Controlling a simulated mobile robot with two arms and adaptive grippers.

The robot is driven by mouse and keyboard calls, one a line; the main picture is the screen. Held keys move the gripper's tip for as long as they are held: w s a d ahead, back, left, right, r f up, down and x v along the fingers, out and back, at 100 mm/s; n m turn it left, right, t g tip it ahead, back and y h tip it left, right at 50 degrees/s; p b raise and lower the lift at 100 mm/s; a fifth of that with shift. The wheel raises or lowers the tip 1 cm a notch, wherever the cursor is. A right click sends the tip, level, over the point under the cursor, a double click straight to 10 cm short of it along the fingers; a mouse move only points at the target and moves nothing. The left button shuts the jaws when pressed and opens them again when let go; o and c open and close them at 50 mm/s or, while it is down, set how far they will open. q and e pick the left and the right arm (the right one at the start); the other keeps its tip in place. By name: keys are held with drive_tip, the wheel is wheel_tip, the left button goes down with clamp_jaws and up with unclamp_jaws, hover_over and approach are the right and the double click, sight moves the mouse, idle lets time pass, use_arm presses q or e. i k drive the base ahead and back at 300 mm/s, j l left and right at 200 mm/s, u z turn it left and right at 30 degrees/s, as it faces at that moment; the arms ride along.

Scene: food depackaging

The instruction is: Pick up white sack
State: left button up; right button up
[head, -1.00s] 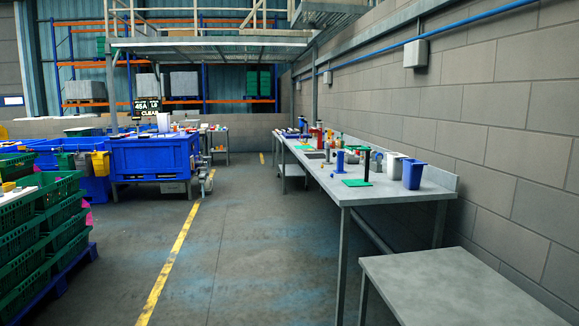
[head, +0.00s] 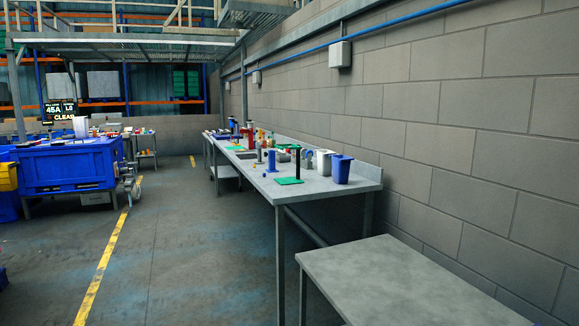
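I cannot make out a white sack for certain in the head view. A small white item (head: 81,127) stands upright on or behind the large blue bin (head: 70,172) at the left; it is too small and far to tell what it is. A white container (head: 324,161) stands on the long grey workbench beside a blue one. Neither of my grippers is in view.
The long workbench (head: 327,187) runs along the block wall at the right, holding a blue container (head: 341,169), a green mat (head: 289,181) and several small items. An empty low grey table (head: 400,285) stands in front. The floor (head: 190,250) is clear.

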sight(324, 168)
drive_tip(key=i+j+u, duration=0.4)
drive_tip(key=i, duration=0.2)
drive_tip(key=i+j+u, duration=0.25)
drive_tip(key=i, duration=0.85)
drive_tip(key=i+u, duration=0.25)
drive_tip(key=i, duration=1.55)
drive_tip(key=i+j+z, duration=0.1)
drive_tip(key=i, duration=0.65)
drive_tip(key=i+j+z, duration=0.1)
drive_tip(key=i, duration=0.6)
